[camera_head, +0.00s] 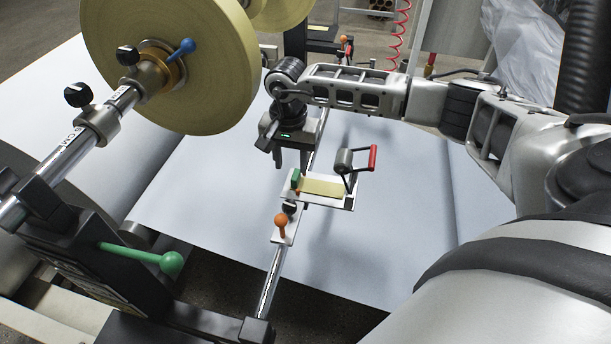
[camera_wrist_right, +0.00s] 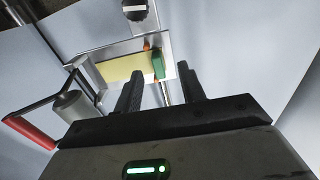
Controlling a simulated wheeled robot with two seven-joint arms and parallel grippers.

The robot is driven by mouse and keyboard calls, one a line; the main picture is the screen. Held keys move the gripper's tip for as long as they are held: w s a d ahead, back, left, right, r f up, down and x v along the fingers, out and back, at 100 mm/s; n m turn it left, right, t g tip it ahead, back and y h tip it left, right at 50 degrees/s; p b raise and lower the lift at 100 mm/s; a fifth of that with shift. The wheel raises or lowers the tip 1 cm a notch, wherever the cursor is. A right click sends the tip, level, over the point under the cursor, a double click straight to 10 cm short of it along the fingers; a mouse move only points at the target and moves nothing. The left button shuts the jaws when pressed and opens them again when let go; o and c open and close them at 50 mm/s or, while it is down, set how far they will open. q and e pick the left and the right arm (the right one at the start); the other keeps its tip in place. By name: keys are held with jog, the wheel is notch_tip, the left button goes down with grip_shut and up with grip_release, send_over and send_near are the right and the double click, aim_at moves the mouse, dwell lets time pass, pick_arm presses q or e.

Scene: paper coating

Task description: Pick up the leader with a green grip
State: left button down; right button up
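The leader's green grip (camera_head: 295,179) stands at the left end of a small plate (camera_head: 345,200) bearing a pale yellow strip (camera_head: 323,188). In the right wrist view the green grip (camera_wrist_right: 158,65) appears between the two dark fingers, beyond their tips. My right gripper (camera_head: 291,161) is open and empty, with its fingers pointing down just above and behind the green grip. The gap between fingertips and grip is hard to judge. My left gripper is not in view.
A grey roller with a red handle (camera_head: 372,158) stands at the plate's right side. An orange knob (camera_head: 281,222) sits on the metal rail (camera_head: 271,280) in front. A large yellow roll (camera_head: 175,60) hangs at upper left. White sheet (camera_head: 400,240) lies underneath.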

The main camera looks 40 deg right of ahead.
aim_at(294, 178)
jog(key=f, duration=0.5)
jog(key=shift+s+d+f, duration=0.15)
jog(key=shift+s+d, duration=0.05)
grip_shut()
